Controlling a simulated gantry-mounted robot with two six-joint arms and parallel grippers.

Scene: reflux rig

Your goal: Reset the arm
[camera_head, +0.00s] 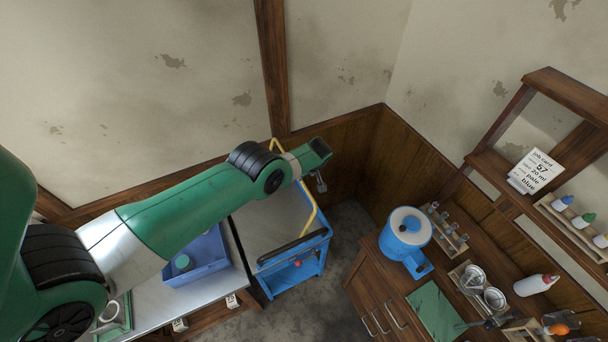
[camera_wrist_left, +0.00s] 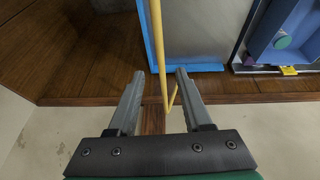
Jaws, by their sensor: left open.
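My left arm (camera_head: 190,212) is green and silver and reaches in from the left across the head view. My left gripper (camera_head: 320,182) is at its far end, small and partly hidden, above the blue cart near the wooden wall panelling. In the left wrist view the two grey fingers (camera_wrist_left: 160,76) stand apart with nothing held. The cart's yellow rail (camera_wrist_left: 156,45) appears between them in that view; I cannot tell how far beyond the fingers it is. My right gripper is not seen.
The blue cart (camera_head: 304,272) stands beside a table with a blue bin (camera_head: 207,262). On the right, a wooden bench holds a blue round device (camera_head: 405,236), a green mat (camera_head: 436,310) and a white bottle (camera_head: 536,285). A job card (camera_head: 535,170) stands on the shelf. Floor shows between cart and bench.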

